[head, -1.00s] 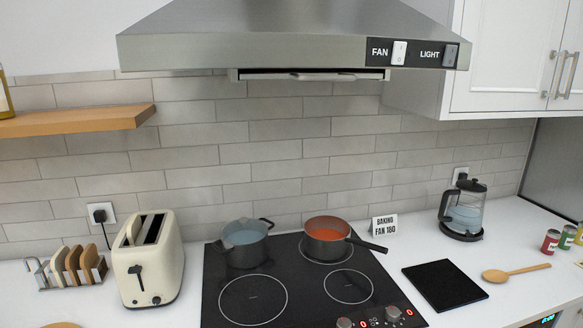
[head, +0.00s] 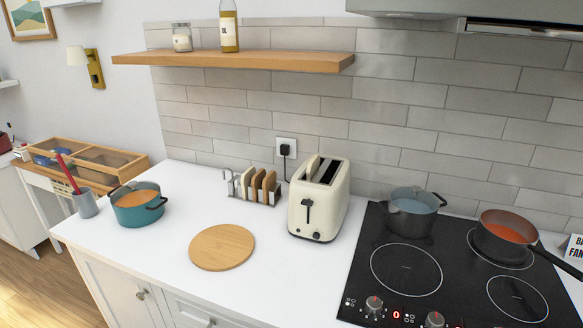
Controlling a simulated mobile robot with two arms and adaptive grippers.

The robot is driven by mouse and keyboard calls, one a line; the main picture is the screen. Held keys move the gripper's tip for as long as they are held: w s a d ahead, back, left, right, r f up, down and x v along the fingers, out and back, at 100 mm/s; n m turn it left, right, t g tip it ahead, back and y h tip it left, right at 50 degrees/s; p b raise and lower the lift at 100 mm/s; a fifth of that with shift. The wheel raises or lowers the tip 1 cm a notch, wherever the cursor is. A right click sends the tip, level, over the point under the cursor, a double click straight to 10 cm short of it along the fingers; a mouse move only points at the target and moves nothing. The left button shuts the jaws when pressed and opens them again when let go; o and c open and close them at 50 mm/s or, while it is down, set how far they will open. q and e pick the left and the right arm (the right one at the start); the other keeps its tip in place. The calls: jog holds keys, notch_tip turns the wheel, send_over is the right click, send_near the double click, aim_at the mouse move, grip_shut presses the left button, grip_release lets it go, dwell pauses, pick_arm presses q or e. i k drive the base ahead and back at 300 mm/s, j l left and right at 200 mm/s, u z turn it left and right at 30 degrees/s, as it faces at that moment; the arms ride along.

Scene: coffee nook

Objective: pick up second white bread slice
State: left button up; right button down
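A metal toast rack (head: 277,192) stands on the counter left of the toaster. It holds upright bread slices: a pale slice (head: 246,180) at its left end and brown slices (head: 268,184) to the right of it. The cream toaster (head: 318,205) stands right of the rack. A pale edge, which looks like a bread slice (head: 312,167), shows in its left slot; its right slot looks dark and empty. Neither of my grippers is in view.
A round wooden board (head: 222,247) lies in front of the rack. A teal pot (head: 137,206) stands at left, beside a utensil cup (head: 85,205). The hob (head: 420,262) with a grey pot (head: 410,207) and an orange-filled pan (head: 503,238) is at right. A shelf (head: 240,61) hangs above.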

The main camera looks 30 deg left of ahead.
aim_at(246, 177)
jog(key=u, duration=1.25)
